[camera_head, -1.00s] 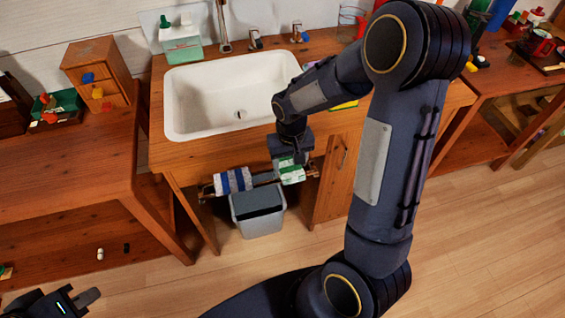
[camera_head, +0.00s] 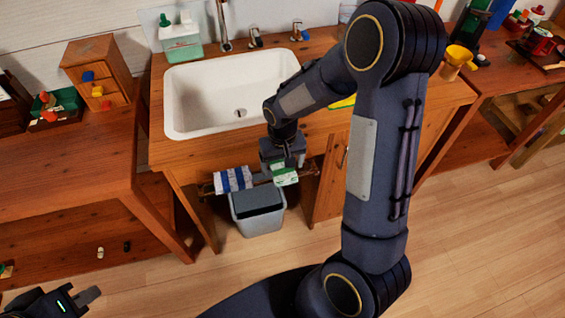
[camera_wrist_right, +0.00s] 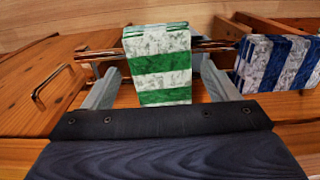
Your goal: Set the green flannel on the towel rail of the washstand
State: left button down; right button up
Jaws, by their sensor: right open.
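The green flannel (camera_head: 285,178), striped green and white, hangs folded over the towel rail (camera_head: 208,189) at the front of the washstand (camera_head: 190,152). In the right wrist view the flannel (camera_wrist_right: 163,65) drapes over the copper-coloured rail (camera_wrist_right: 100,53). My right gripper (camera_head: 284,164) is just above and in front of it; in the wrist view its fingers (camera_wrist_right: 160,82) stand apart, one on each side of the cloth. My left gripper (camera_head: 88,297) is at the bottom left corner, far from the rail, only partly shown.
A blue and white striped cloth (camera_head: 233,180) hangs beside the green one on the rail; it shows at right in the wrist view (camera_wrist_right: 278,63). A grey bin (camera_head: 258,218) stands below. A door handle (camera_wrist_right: 52,83) is left in the wrist view. The white basin (camera_head: 225,95) is above.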

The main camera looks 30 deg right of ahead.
aim_at(283, 166)
jog(key=shift+r, duration=0.1)
jog(key=shift+r, duration=0.25)
notch_tip(283, 166, up, 11)
jog(key=p, duration=0.1)
jog(key=s+a+r+t+y, duration=0.2)
jog(key=s+r, duration=0.1)
jog(key=s, duration=0.6)
jog(key=s+a+r+n+t+y, duration=0.1)
jog(key=s+a+r+t, duration=0.1)
jog(key=s, duration=0.7)
notch_tip(283, 166, up, 2)
jog(key=shift+s+a+r+t+y, duration=0.25)
jog(key=shift+t+y, duration=0.15)
jog(key=shift+t, duration=0.4)
jog(key=shift+r+p, duration=0.85)
jog(key=shift+p, duration=0.2)
